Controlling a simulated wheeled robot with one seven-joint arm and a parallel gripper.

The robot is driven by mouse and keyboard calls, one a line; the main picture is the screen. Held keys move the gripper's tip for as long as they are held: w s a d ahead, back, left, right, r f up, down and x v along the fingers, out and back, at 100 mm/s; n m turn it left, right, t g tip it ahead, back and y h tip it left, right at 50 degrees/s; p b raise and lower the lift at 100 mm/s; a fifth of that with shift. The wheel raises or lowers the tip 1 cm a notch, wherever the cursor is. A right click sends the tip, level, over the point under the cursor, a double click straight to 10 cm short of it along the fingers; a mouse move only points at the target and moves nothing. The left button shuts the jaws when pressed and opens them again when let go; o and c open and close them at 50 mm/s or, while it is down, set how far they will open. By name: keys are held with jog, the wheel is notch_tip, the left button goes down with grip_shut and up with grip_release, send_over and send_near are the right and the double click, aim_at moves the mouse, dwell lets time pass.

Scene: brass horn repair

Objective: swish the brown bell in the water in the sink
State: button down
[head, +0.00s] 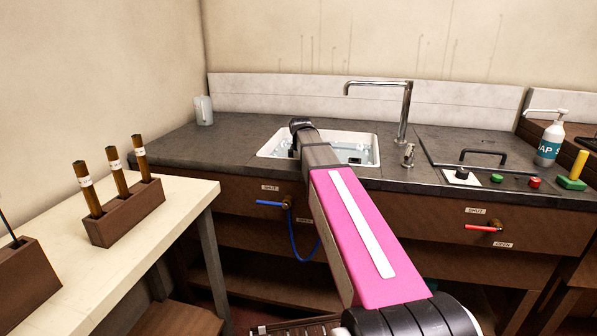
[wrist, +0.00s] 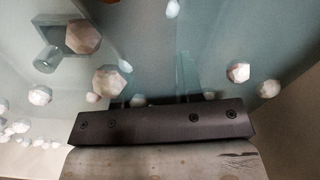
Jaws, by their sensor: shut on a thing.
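The sink (head: 275,148) is a white basin set in the dark counter, with water (head: 343,152) in it. My arm reaches out over the sink, and my gripper (head: 294,150) points down into the basin, small and mostly hidden behind the arm. In the wrist view, the dark bar of my gripper crosses the lower middle, with the bluish water (wrist: 225,50) beyond it and faint upright shapes in the water. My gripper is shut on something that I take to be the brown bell. I cannot make out the bell's outline in either view.
Pale faceted lumps like foam (wrist: 110,80) float around my gripper. A chrome faucet (head: 407,110) stands behind the sink. The soap bottle (head: 550,142) is at the right. A rack (head: 125,212) with three labelled brown rods stands on the pale table at the left.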

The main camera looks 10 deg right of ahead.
jog(key=shift+a, duration=0.1)
dwell(0.3)
jog(key=shift+w+a, duration=0.3)
jog(key=shift+a, duration=0.35)
jog(key=shift+w+a, duration=0.3)
jog(key=shift+a, duration=0.35)
jog(key=shift+s+d, duration=0.1)
jog(key=shift+d, duration=0.1)
jog(key=shift+s+d, duration=0.25)
jog(key=shift+d, duration=0.35)
jog(key=shift+s+d, duration=0.25)
jog(key=shift+d, duration=0.35)
jog(key=shift+w+a, duration=0.1)
jog(key=shift+a, duration=0.1)
jog(key=shift+w+a, duration=0.25)
jog(key=shift+a, duration=0.35)
jog(key=shift+w+a, duration=0.25)
jog(key=shift+a, duration=0.35)
notch_tip(320, 180, up, 25)
dwell(1.4)
dwell(1.1)
